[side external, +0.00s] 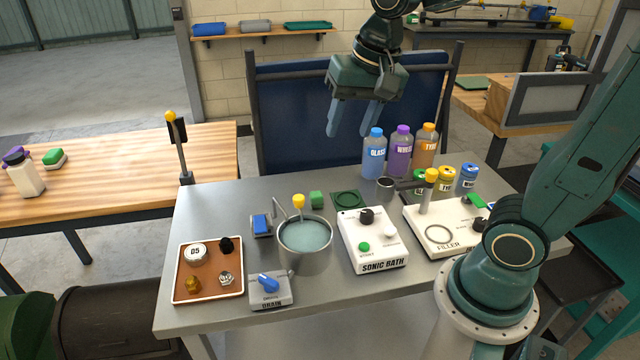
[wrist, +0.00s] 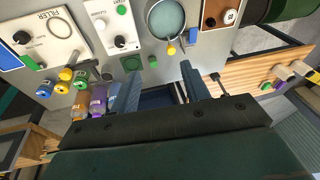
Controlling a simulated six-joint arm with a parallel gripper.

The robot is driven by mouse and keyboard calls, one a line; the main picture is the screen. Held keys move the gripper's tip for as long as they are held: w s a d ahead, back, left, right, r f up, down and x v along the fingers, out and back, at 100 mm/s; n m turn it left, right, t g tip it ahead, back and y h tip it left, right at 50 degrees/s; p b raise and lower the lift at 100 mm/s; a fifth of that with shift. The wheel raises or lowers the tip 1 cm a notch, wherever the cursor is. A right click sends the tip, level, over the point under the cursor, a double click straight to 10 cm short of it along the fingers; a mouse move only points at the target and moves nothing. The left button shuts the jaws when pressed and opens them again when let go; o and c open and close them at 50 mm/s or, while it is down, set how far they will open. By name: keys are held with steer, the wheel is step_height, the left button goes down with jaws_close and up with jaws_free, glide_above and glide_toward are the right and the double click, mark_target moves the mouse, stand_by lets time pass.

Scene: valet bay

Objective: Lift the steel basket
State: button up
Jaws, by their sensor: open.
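A round steel tank (side external: 304,262) of pale blue-green liquid stands on the grey bench; it also shows in the wrist view (wrist: 165,18). A bent steel rod and a yellow knob (side external: 298,201) rise at its far rim; the knob also shows in the wrist view (wrist: 171,50). They look like a basket's handle, but no basket body shows clearly in the liquid. My gripper (side external: 352,134) is open and empty, high above the bench's far edge, beyond and right of the tank. Its two blue fingers show apart in the wrist view (wrist: 159,76).
Blue, purple and orange bottles (side external: 400,152) stand right of my gripper. A small steel cup (side external: 386,188), sonic bath box (side external: 372,240) and filler box (side external: 446,226) lie right of the tank. A brown tray (side external: 209,270) and drain box (side external: 270,292) are left and in front.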

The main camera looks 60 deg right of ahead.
steer(key=w+d+f+m+g, duration=0.2)
steer(key=w+f+m, duration=0.25)
steer(key=w, duration=0.35)
steer(key=m+g, duration=0.1)
steer(key=m, duration=0.5)
glide_above(299, 197)
step_height(299, 197, down, 5)
steer(key=shift+w+r, duration=0.1)
steer(key=shift+r, duration=0.05)
steer(key=shift+f, duration=6.9)
